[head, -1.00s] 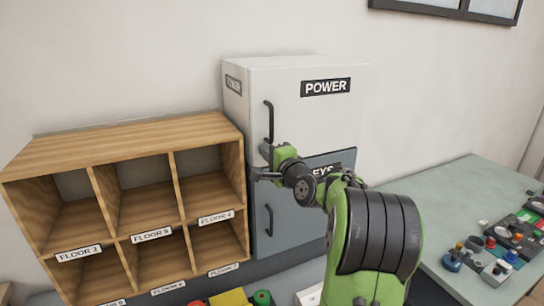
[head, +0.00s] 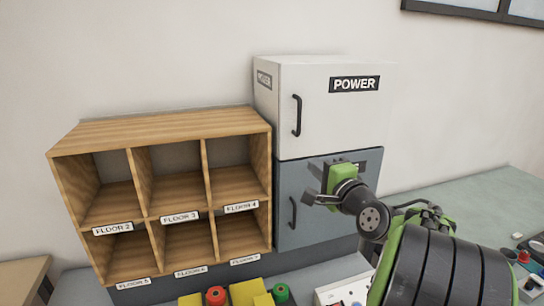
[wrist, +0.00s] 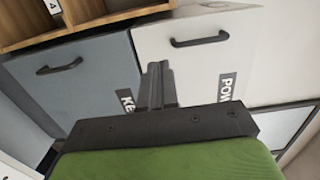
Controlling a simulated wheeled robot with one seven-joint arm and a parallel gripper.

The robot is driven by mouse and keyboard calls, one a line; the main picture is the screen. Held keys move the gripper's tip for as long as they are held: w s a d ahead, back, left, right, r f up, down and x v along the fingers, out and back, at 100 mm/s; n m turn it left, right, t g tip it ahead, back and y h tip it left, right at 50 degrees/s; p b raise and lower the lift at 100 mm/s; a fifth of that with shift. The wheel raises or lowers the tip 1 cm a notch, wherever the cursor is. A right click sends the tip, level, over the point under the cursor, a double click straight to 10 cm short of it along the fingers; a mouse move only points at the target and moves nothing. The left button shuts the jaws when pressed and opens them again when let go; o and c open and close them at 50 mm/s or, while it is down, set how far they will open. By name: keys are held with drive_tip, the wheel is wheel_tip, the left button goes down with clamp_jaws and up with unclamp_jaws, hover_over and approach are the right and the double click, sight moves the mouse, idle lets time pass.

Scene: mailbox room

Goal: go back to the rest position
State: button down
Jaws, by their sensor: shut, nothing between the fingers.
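My gripper (head: 312,184) is in front of the grey lower cabinet door, left of its label, and partly covers that door. It is shut and empty; in the wrist view its fingers (wrist: 157,86) lie together. The white POWER cabinet (head: 335,110) stands above the grey KEYS cabinet (head: 292,235). Both doors look closed, each with a black handle on its left side. In the wrist view the grey door (wrist: 80,85) and white door (wrist: 195,60) lie beyond the fingers. A gap between fingers and doors is hard to judge.
A wooden pigeonhole shelf (head: 160,125) with floor labels stands left of the cabinets; its visible compartments look empty. Red, green and yellow items (head: 245,292) lie at the front bottom. A green-grey table (head: 480,200) with several small parts is at the right.

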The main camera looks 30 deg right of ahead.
drive_tip(key=s+a+f+n+g+y, duration=0.2)
drive_tip(key=a+f+n+g, duration=0.2)
drive_tip(key=a+n, duration=0.55)
drive_tip(key=s+a+f+n+g+y, duration=0.25)
drive_tip(key=a+f+n, duration=0.2)
drive_tip(key=a, duration=0.95)
drive_tip(key=s+a+f+n+g, duration=0.1)
drive_tip(key=s+f+n+g, duration=0.1)
drive_tip(key=s, duration=0.6)
drive_tip(key=s+a+f+n+g, duration=0.2)
drive_tip(key=s+f+n+g, duration=0.1)
drive_tip(key=s, duration=0.4)
drive_tip(key=shift+s+a+f+n, duration=0.3)
drive_tip(key=shift+s+f+n, duration=0.05)
drive_tip(key=shift+f+n, duration=0.4)
drive_tip(key=shift+d+r+g+h, duration=0.1)
drive_tip(key=shift+g+h, duration=0.15)
